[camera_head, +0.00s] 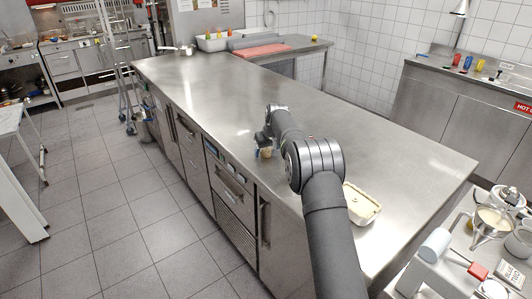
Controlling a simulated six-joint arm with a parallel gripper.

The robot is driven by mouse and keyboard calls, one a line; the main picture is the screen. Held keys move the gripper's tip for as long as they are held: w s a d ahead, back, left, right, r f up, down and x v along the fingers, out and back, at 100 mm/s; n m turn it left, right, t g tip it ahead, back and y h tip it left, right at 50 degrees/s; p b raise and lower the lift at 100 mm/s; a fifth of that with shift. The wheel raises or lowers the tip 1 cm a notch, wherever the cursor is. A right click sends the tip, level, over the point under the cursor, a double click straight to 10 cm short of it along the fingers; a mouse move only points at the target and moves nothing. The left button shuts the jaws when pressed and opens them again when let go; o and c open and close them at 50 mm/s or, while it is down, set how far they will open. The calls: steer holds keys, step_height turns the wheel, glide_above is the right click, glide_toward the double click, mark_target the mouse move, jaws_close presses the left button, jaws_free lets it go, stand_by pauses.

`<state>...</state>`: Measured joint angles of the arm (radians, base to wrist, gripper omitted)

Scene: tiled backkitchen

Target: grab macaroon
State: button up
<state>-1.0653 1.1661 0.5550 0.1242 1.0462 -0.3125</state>
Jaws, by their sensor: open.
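A small tan round thing (265,154), which looks like the macaroon, shows at the front edge side of the steel counter (220,85). It is tiny in the picture and partly covered by my gripper and arm. My gripper (262,143) is right above and beside it, pointing down, with its jaws open. I cannot tell whether the fingers are around it or touch it.
A cream rectangular tub (362,207) stands on the counter to the right of my arm. A pan (188,49) and a red board (261,51) are at the far end. Pots and utensils crowd a side table (425,270) at lower right. The counter's middle is clear.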

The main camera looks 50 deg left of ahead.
steer(key=c, duration=1.1)
steer(key=shift+o, duration=0.2)
steer(key=shift+r, duration=0.1)
